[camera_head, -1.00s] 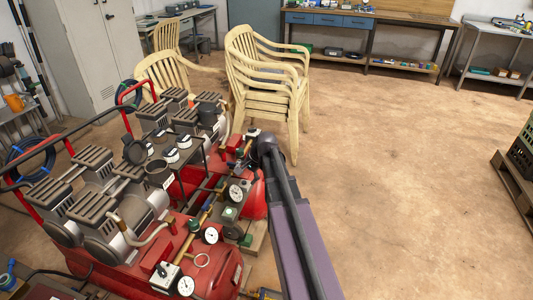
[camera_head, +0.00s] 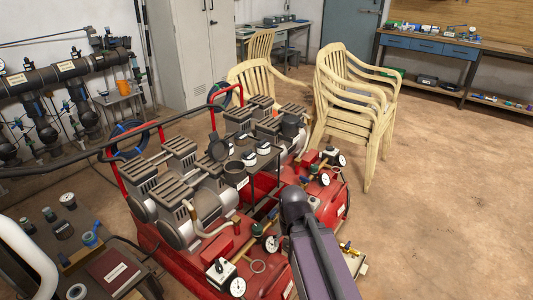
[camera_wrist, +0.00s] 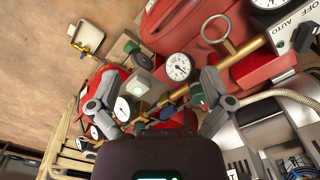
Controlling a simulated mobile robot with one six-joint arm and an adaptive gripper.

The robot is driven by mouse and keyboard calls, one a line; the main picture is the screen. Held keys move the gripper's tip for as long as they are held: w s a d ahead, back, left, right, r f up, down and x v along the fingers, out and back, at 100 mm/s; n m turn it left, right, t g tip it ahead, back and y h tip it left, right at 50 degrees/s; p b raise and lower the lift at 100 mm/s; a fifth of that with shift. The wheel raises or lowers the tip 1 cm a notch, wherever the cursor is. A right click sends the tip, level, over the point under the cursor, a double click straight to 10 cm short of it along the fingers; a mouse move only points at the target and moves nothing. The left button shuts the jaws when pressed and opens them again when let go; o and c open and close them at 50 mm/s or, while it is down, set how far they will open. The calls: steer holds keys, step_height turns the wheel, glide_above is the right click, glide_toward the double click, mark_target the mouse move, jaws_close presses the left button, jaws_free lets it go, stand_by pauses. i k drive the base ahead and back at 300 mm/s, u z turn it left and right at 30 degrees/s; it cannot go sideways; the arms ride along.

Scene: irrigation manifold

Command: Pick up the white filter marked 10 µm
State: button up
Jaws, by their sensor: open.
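Two small white round pieces, a rear one (camera_head: 263,147) and a front one (camera_head: 249,158), stand on a small shelf between the red compressors in the head view. They may be filters, but no 10 µm marking is readable. A dark cup (camera_head: 235,171) is beside them. My gripper (camera_wrist: 157,94) shows in the wrist view with its fingers spread apart and nothing between them. It is over the gauges and brass fittings of a compressor. In the head view my arm hides the gripper.
Red compressors (camera_head: 205,262) with gauges fill the middle. Stacked cream chairs (camera_head: 352,95) stand behind them. A cart with a dark red book (camera_head: 112,271) is at lower left. Wall pipes (camera_head: 60,78) are at far left. The floor (camera_head: 450,200) at right is clear.

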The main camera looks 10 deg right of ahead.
mark_target(263, 147)
steer(key=k, duration=1.3)
steer(key=z, duration=0.65)
steer(key=i, duration=1.55)
steer(key=u, duration=0.4)
